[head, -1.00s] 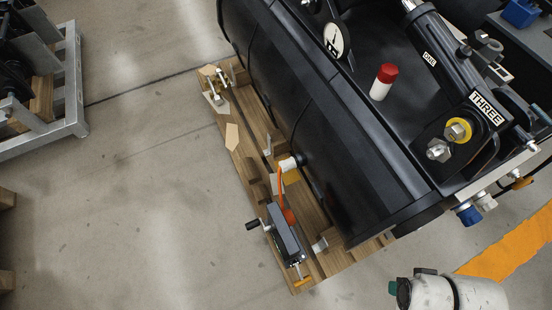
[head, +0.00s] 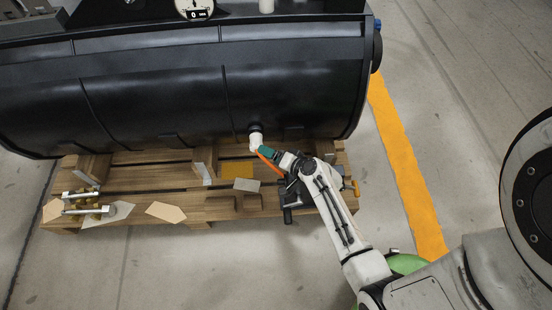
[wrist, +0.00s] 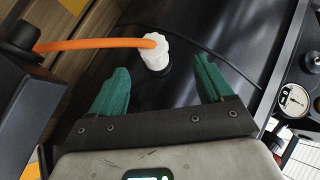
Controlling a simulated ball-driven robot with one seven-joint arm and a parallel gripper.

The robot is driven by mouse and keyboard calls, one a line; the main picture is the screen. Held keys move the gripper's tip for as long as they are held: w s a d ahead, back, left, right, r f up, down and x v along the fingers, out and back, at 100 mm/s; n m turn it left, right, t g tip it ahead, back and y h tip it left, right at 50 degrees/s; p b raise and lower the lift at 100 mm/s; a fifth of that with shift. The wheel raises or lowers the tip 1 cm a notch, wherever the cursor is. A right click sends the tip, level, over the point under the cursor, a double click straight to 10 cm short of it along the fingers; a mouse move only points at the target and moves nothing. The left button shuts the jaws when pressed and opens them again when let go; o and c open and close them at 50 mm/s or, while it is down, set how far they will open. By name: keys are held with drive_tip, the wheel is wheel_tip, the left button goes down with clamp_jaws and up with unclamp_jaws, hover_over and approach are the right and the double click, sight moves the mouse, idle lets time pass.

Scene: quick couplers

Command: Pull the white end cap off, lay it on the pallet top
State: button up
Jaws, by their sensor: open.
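The white end cap (head: 256,141) sits on a short black port low on the front of the black tank. An orange strap (head: 268,159) runs from it; in the wrist view the strap reaches left to a dark part. My gripper (head: 267,153) is close to the cap, and its teal fingers partly overlap the strap. In the wrist view my gripper (wrist: 162,72) is open and empty, with the cap (wrist: 154,51) ahead, between the lines of the two fingers and just beyond their tips. The wooden pallet (head: 140,183) lies under the tank.
The black tank (head: 170,100) rises directly behind the cap. A dark crank-handled device (head: 290,192) stands on the pallet below my gripper. Metal fittings (head: 88,203) and pale tags (head: 165,212) lie on the pallet's left part. Bare boards show between them. Open floor lies in front.

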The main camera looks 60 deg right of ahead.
sight(253, 152)
drive_tip(key=shift+m+h, duration=0.5)
drive_tip(key=shift+m, duration=0.1)
drive_tip(key=x, duration=0.3)
drive_tip(key=b+x, duration=0.1)
drive_tip(key=x, duration=0.3)
drive_tip(key=d+x, duration=0.1)
drive_tip(key=x, duration=0.3)
drive_tip(key=shift+s+f+b, duration=0.1)
drive_tip(key=shift+f+b, duration=0.15)
drive_tip(key=shift+b, duration=0.05)
drive_tip(key=shift+c, duration=0.4)
drive_tip(key=c, duration=1.1)
drive_tip(key=shift+s+a, duration=0.6)
drive_tip(key=shift+a, duration=0.2)
drive_tip(key=shift+s+a, duration=0.65)
drive_tip(key=shift+a, duration=0.1)
drive_tip(key=shift+s+a, duration=0.6)
drive_tip(key=shift+a, duration=0.2)
drive_tip(key=shift+s+a, duration=0.6)
drive_tip(key=shift+a, duration=0.2)
